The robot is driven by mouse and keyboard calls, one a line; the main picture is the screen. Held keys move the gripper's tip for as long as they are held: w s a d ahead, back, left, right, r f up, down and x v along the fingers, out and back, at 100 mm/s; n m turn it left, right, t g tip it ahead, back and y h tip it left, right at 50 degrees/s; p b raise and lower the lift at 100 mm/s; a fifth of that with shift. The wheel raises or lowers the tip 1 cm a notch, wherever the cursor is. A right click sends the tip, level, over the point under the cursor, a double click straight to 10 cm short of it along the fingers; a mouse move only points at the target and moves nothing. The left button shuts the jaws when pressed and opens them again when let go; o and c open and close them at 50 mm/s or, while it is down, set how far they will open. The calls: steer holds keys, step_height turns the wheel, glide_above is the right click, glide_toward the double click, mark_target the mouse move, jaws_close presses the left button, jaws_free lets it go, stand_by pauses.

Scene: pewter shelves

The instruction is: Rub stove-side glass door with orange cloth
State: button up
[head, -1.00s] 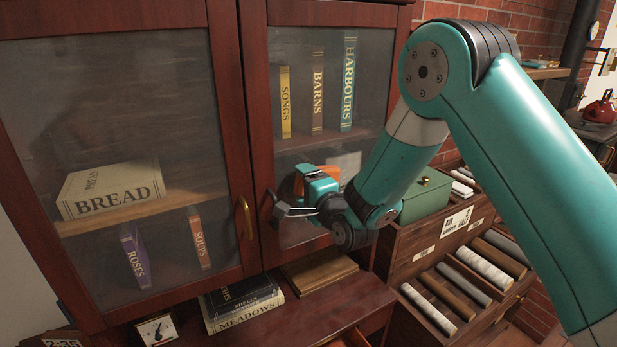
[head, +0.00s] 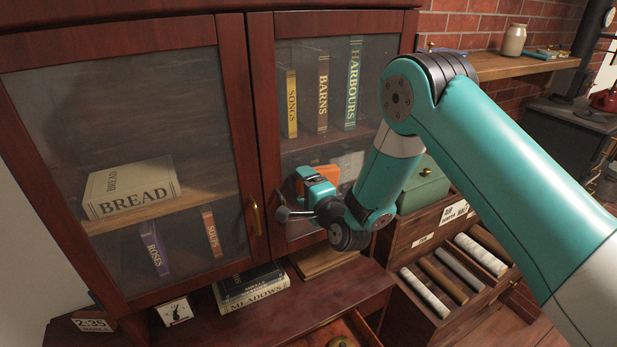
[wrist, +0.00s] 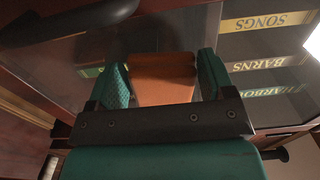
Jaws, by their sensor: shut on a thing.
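The stove-side glass door (head: 341,95) is the right door of the dark red cabinet, closed, with a wooden frame. My gripper (head: 313,182) is in front of its lower glass, left of the pane's middle. It is shut on the orange cloth (wrist: 163,78), which shows as a folded orange pad between the teal fingers in the wrist view. In the head view, part of the orange cloth (head: 322,169) shows beside the fingers. The cloth is at or very near the glass; I cannot tell if it touches.
The left glass door (head: 150,90) is closed and has a brass handle (head: 254,215). Books stand behind both panes. A green box (head: 424,188) and a drawer unit of rolls stand right. The dark stove (head: 566,140) is farther right.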

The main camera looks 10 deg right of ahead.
steer(key=shift+w+a+r+p, duration=0.1)
steer(key=shift+a+r+p, duration=0.05)
steer(key=shift+r+p, duration=0.25)
steer(key=shift+f+p, duration=0.2)
steer(key=shift+p, duration=0.15)
step_height(320, 180, down, 4)
steer(key=d+h+p, duration=0.1)
steer(key=d+p, duration=0.1)
steer(key=p, duration=0.2)
steer(key=shift+y, duration=0.5)
steer(key=a+r+p, duration=0.3)
steer(key=a+r, duration=0.1)
steer(key=shift+s+p, duration=0.4)
steer(key=shift+s+a, duration=0.1)
steer(key=shift+f, duration=0.15)
steer(key=shift+f+b, duration=0.25)
steer(key=shift+b, duration=0.3)
